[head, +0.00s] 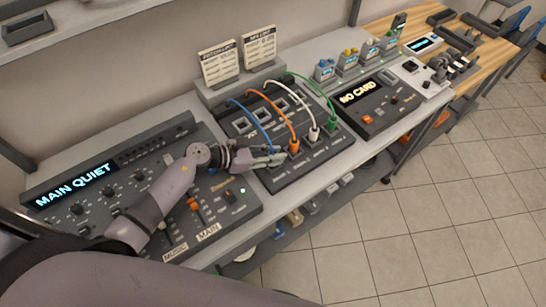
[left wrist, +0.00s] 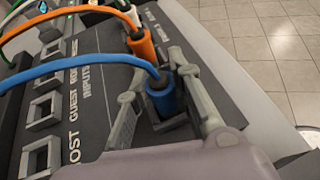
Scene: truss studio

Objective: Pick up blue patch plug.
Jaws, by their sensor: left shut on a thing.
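The blue patch plug (left wrist: 163,99) stands upright in the left wrist view, at the near end of the row of plugs on the dark patch panel (head: 313,160). My left gripper (left wrist: 160,103) is around it, with one grey finger on each side, shut on the plug. In the head view the left gripper (head: 270,158) is at the panel's left front, and the fingers largely hide the plug. The blue cable (head: 259,126) arches from the plug to the back of the panel. I cannot tell whether the plug's lower end is in its socket. My right gripper is not in view.
The orange plug (left wrist: 141,44) stands close beside the blue one. White (head: 314,133) and green (head: 332,123) plugs follow along the row. A mixing console (head: 130,195) is on the left, and a "NO CARD" unit (head: 375,105) on the right. Tiled floor is in front.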

